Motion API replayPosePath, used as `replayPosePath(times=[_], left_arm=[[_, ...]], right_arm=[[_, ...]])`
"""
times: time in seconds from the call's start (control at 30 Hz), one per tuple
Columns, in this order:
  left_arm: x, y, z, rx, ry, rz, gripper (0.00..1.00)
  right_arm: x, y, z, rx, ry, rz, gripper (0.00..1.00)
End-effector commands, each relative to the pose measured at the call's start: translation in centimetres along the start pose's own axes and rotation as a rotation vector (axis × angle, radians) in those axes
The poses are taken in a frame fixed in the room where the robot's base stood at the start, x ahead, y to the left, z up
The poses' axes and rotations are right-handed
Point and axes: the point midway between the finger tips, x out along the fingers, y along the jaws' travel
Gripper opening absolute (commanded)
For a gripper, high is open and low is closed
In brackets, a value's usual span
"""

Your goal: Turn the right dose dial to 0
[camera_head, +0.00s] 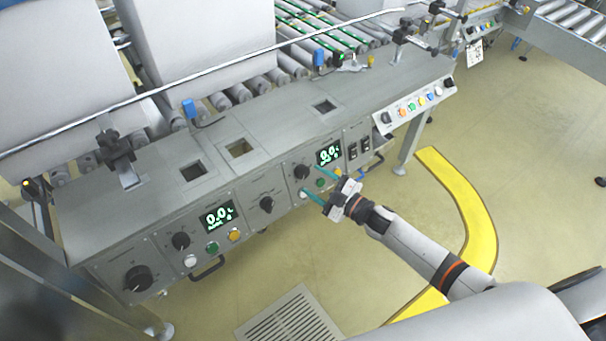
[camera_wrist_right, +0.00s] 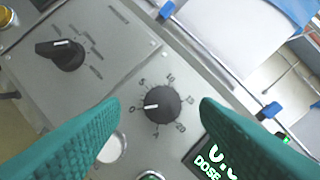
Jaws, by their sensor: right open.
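The right dose dial (camera_head: 301,172) is a round black knob on the front panel, left of the right green display (camera_head: 328,153). In the right wrist view the dial (camera_wrist_right: 162,104) shows its white pointer line toward the left, at a mark that looks like 0. My right gripper (camera_head: 311,180) is open in front of the panel. Its two teal fingers stand on either side of the dial in the wrist view (camera_wrist_right: 160,110), with gaps between; I see no contact. The DOSE display (camera_wrist_right: 215,163) is partly hidden by a finger. My left gripper is not in view.
A second black knob (camera_wrist_right: 62,54) sits on the neighbouring panel. A white button (camera_wrist_right: 113,147) is partly behind the left-hand finger. The left display (camera_head: 218,216) has its own knob (camera_head: 181,241) and buttons. A yellow curved floor strip (camera_head: 470,210) lies right of the console; floor is open there.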

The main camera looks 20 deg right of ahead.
Motion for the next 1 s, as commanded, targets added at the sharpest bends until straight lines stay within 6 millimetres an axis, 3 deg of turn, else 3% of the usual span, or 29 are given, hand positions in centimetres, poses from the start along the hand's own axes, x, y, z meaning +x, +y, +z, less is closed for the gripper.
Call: replayPosePath(times=[0.2,0.4,1.0], left_arm=[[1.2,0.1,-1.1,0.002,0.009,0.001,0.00],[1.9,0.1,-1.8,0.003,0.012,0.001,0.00],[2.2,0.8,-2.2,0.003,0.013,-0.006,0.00]], right_arm=[[-4.7,0.1,0.2,-0.001,-0.001,0.005,0.56],[-7.1,0.0,0.4,-0.002,-0.006,0.005,0.56],[-7.7,0.0,0.4,-0.002,-0.007,0.004,0.56]])
